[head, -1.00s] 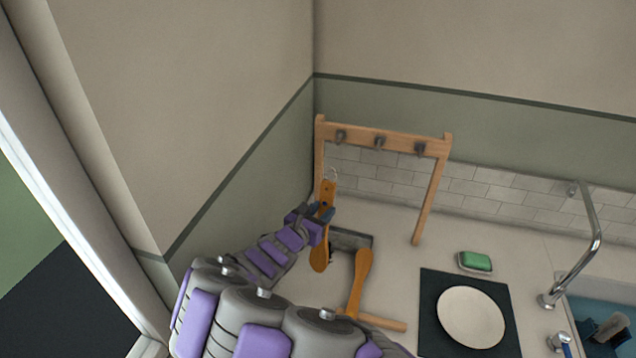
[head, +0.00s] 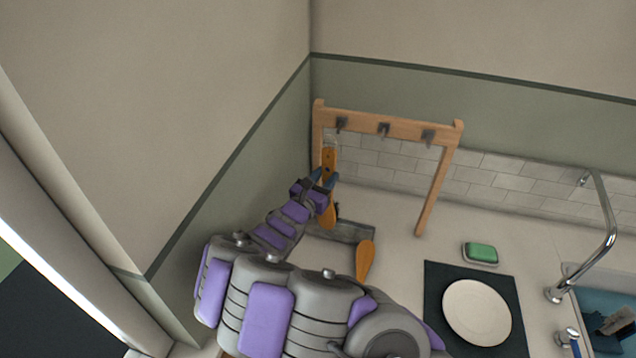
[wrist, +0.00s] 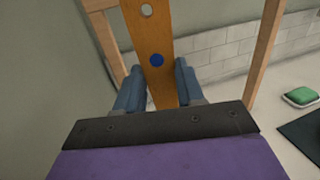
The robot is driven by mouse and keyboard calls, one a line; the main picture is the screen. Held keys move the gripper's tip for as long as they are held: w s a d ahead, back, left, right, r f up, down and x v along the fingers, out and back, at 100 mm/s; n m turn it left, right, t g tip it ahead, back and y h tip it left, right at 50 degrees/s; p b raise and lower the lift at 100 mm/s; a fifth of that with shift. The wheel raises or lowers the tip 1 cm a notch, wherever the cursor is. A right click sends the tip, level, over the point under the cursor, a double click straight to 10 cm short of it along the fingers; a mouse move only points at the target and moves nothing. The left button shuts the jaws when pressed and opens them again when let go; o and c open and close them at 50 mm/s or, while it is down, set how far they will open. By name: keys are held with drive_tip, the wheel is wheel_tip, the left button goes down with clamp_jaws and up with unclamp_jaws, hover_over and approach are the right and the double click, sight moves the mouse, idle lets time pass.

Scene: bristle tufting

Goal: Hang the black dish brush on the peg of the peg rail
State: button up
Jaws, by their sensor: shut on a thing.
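My gripper (head: 324,183) is shut on the flat wooden handle of a brush (head: 328,160). Dark bristles show only in part below the gripper, so I cannot be sure of their colour. In the wrist view the handle (wrist: 152,35) stands between the blue fingers (wrist: 155,88), with a blue dot and a hole near its upper end. A pale loop shows at the handle's top in the head view. The wooden peg rail (head: 405,130) carries three dark pegs; the left peg (head: 341,124) is just above the handle. The brush appears below the bar and apart from the pegs.
A second wooden-handled tool (head: 365,262) stands partly behind my arm. A grey tray (head: 352,231) is below the rail. A green sponge (head: 481,252), a white plate (head: 477,311) on a dark mat, and a sink with a tap (head: 607,235) are to the right.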

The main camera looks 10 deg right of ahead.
drive_tip(key=w+d, duration=0.1)
drive_tip(key=d, duration=0.2)
drive_tip(key=shift+w, duration=0.35)
drive_tip(key=shift+w+a+f+b, duration=0.15)
drive_tip(key=shift+w+a+b, duration=0.1)
drive_tip(key=shift+w+a, duration=0.3)
drive_tip(key=shift+w+a+f+b, duration=0.15)
drive_tip(key=shift+w+a+b, duration=0.15)
drive_tip(key=shift+w, duration=0.3)
drive_tip(key=shift+w+d, duration=0.25)
drive_tip(key=shift+w+d+f, duration=0.15)
drive_tip(key=shift+w+d, duration=0.4)
drive_tip(key=shift+d, duration=0.05)
drive_tip(key=shift+w+d+f, duration=0.15)
drive_tip(key=shift+w+d, duration=0.35)
drive_tip(key=shift+d, duration=0.1)
drive_tip(key=o, duration=0.8)
drive_tip(key=shift+a, duration=0.1)
drive_tip(key=o, duration=0.4)
drive_tip(key=shift+a, duration=0.4)
drive_tip(key=shift+o, duration=0.2)
drive_tip(key=shift+d, duration=0.15)
